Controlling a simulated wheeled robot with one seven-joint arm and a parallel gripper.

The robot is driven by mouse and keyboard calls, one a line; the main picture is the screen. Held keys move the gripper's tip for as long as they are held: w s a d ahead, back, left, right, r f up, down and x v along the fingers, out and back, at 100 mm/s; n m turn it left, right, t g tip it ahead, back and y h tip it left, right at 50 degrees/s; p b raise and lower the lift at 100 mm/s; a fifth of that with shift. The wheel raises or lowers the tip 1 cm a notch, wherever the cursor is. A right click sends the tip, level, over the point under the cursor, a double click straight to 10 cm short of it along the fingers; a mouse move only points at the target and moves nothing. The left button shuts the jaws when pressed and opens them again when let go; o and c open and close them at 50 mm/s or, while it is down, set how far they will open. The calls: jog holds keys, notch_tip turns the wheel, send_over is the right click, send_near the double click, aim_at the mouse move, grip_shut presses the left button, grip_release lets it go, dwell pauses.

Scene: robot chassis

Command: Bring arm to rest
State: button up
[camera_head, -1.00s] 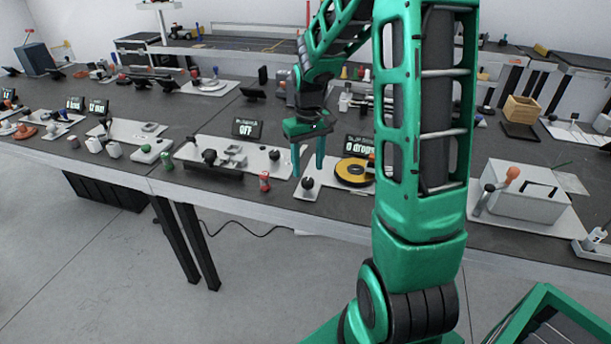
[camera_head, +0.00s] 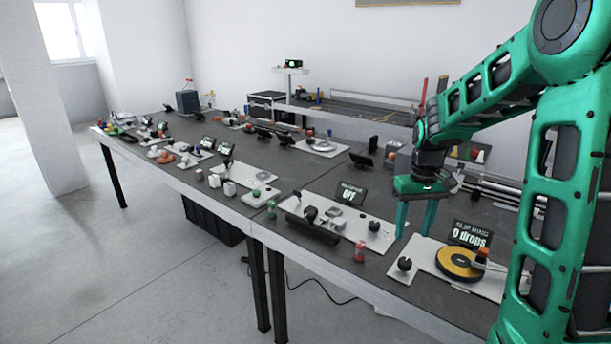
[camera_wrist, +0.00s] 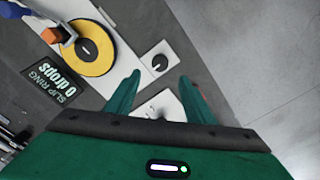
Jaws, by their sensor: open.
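My green gripper (camera_head: 415,218) hangs from my green arm at the right of the head view, fingers pointing down over the table (camera_head: 340,180). In the wrist view my gripper (camera_wrist: 160,82) has its fingers apart with nothing between the tips. A black knob (camera_wrist: 160,62) on a white plate lies just beyond the fingertips in that view. It also shows right of a small red object in the head view (camera_head: 404,263). I cannot tell the exact height of the fingers over the table.
A yellow and black disc (camera_head: 458,264) on a white plate is close right of the gripper, with a "0 drops" sign (camera_head: 471,236) behind it. A red cylinder (camera_head: 360,251) stands to the left. Several panels crowd the table. Open floor (camera_head: 130,280) lies in front.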

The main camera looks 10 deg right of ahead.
jog(key=s+a+r+m, duration=0.1)
jog(key=s+m, duration=0.1)
jog(key=s, duration=1.2)
jog(key=s+a+r+m, duration=0.1)
jog(key=s+r+m, duration=0.1)
jog(key=s, duration=1.2)
jog(key=shift+a+m, duration=0.4)
jog(key=shift+r, duration=0.1)
jog(key=shift+w+f, duration=0.25)
jog(key=shift+w, duration=0.3)
